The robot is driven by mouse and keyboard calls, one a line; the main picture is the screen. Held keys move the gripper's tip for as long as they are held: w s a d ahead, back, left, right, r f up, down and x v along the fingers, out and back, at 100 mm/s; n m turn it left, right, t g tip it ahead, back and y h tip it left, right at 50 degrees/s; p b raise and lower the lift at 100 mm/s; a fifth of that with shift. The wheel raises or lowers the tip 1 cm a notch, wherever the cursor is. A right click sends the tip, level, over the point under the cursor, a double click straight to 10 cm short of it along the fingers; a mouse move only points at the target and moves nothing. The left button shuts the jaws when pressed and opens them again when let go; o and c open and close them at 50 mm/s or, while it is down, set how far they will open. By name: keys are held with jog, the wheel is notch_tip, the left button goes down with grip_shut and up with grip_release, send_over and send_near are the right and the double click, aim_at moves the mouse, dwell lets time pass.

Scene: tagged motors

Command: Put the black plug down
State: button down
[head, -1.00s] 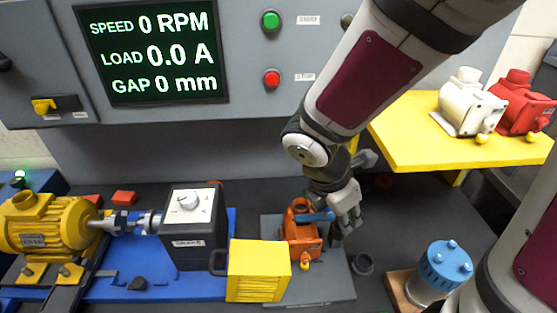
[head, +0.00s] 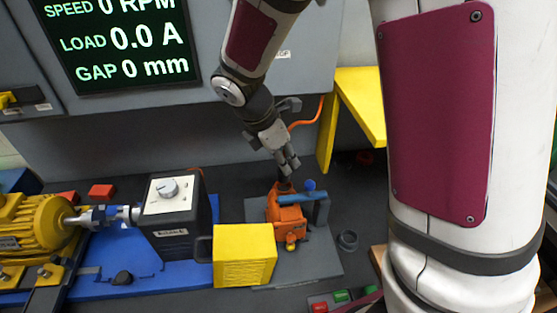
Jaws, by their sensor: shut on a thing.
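My gripper (head: 288,164) is above the back of the small orange motor (head: 288,218), pointing down. It is shut on the black plug (head: 284,183), a small dark piece mostly hidden by the fingers and close over the motor's top. I cannot tell whether the plug touches the motor. The motor sits on a grey plate (head: 318,262), with a blue clamp bar (head: 316,208) across its right side.
A yellow box (head: 244,255) stands close left of the motor, with a black control box (head: 176,215) behind it. A yellow shelf (head: 358,108) rises behind right. An orange cable (head: 312,116) runs near my wrist. My arm covers the right side. Buttons (head: 341,296) show in front.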

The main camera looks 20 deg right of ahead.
jog(key=shift+f, duration=1.7)
jog(key=shift+f, duration=0.15)
jog(key=c, duration=1.3)
grip_release()
jog(key=shift+c, duration=0.2)
jog(key=w+v, duration=0.1)
jog(key=v, duration=1.1)
jog(key=s+d+r+m+t+y, duration=0.2)
jog(key=s+r+m, duration=0.3)
jog(key=s+m, duration=0.4)
jog(key=s+d+r+m+t+y, duration=0.2)
jog(key=s+r+m, duration=0.3)
jog(key=s+m, duration=0.4)
jog(key=shift+d+r+m+t+y, duration=0.3)
jog(key=shift+d+m+t, duration=0.1)
jog(key=shift+m, duration=0.7)
